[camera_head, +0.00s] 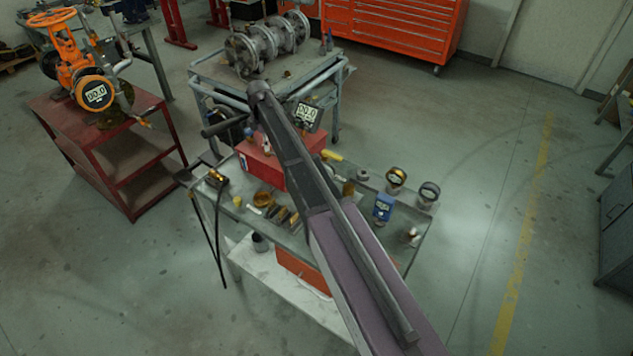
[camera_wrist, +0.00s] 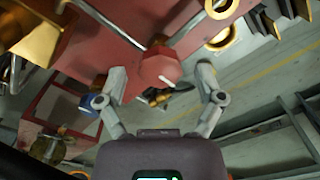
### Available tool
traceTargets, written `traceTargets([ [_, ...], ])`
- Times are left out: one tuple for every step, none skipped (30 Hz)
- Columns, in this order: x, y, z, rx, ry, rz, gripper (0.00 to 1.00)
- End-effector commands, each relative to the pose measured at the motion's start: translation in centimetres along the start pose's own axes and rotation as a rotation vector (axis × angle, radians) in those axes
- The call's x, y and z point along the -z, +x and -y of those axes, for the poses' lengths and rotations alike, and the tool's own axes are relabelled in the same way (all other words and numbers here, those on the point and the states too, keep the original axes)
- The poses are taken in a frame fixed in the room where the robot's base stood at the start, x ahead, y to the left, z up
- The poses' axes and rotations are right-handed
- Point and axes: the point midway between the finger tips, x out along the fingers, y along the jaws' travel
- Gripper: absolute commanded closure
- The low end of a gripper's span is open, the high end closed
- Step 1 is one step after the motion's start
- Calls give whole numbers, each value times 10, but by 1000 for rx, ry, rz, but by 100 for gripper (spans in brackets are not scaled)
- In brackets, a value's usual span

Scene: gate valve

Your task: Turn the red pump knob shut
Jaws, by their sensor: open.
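The red knob (camera_wrist: 157,68), faceted with a white pointer mark, shows in the wrist view in front of a red body (camera_wrist: 100,30). My gripper (camera_wrist: 163,80) is open, with one grey finger to the left of the knob and one to the right. Gaps show between the fingers and the knob, and I cannot tell how deep the fingers reach. In the camera_head view a red box-shaped pump (camera_head: 262,165) stands on the bench, partly covered by my arm. The knob and my gripper cannot be made out there.
The bench (camera_head: 415,240) holds gauges (camera_head: 396,177), a blue meter (camera_head: 383,207) and small fittings. A digital gauge (camera_head: 307,116) stands behind the pump. An orange valve (camera_head: 70,50) stands on a red cart (camera_head: 120,145) at left.

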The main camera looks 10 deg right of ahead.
Motion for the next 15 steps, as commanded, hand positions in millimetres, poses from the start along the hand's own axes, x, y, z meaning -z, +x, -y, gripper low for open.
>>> traceTargets([
  [0,0,0,0,-16,0,13],
  [0,0,0,0,-28,0,13],
  [0,0,0,0,-47,0,13],
  [0,0,0,0,-61,0,13],
  [0,0,0,0,-78,0,13],
  [0,0,0,0,-99,0,13],
  [0,-7,0,0,-96,0,13],
  [0,-10,0,0,-94,0,13],
  [0,-14,0,0,-94,0,13],
  [0,-16,0,0,-94,0,13],
  [0,-19,0,0,-93,0,13],
  [0,-22,0,0,-93,0,13],
  [0,-25,0,0,-93,0,13],
  [0,-28,0,0,-93,0,13],
  [0,-31,0,0,-93,0,13],
])
